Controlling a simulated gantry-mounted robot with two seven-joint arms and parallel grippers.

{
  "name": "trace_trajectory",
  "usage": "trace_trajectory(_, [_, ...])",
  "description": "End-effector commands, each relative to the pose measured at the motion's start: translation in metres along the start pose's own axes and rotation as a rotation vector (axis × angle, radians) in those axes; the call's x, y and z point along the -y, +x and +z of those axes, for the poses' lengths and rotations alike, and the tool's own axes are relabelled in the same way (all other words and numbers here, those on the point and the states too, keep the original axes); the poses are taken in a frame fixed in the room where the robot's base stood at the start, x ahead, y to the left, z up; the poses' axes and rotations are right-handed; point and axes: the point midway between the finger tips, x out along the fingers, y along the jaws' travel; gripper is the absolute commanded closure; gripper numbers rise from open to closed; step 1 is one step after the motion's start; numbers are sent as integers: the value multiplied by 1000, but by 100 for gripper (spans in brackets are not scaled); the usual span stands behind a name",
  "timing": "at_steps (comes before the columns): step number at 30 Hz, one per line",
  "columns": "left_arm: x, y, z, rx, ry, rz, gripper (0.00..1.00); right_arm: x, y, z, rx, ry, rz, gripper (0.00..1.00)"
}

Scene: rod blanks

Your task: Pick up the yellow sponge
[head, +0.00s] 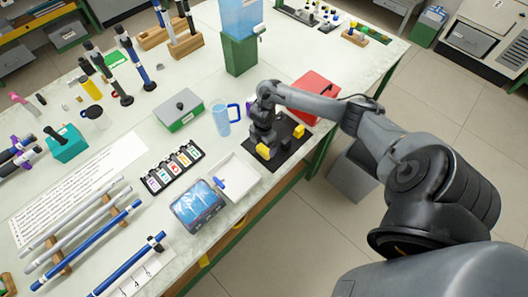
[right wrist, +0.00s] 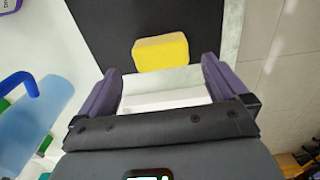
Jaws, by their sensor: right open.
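The yellow sponge (right wrist: 160,52) is a small block lying on a black mat (right wrist: 110,25) in the right wrist view, near the mat's lower edge. In the head view it appears as a yellow patch (head: 263,151) at the mat's near end, partly hidden by my gripper. My right gripper (head: 264,142) is above the mat, pointing down. In the right wrist view its purple fingers (right wrist: 160,68) are open and empty, with the sponge just beyond the fingertips, between their lines. My left gripper is not in view.
A second yellow piece (head: 299,131) shows farther along the mat. A blue jug (head: 221,119) stands left of the mat, a red box (head: 316,97) behind it, and a white tray (head: 235,178) at its near side. The table edge and open floor lie to the right.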

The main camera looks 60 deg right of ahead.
Motion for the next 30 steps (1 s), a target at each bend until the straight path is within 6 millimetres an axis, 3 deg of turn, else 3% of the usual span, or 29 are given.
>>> trace_trajectory(10, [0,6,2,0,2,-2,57,2,42,5,0,2,-2,0])
trace_trajectory(21, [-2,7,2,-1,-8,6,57,2,48,5,1,0,0,2])
trace_trajectory(30, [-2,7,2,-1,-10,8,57,2,48,5,1,0,0,48])
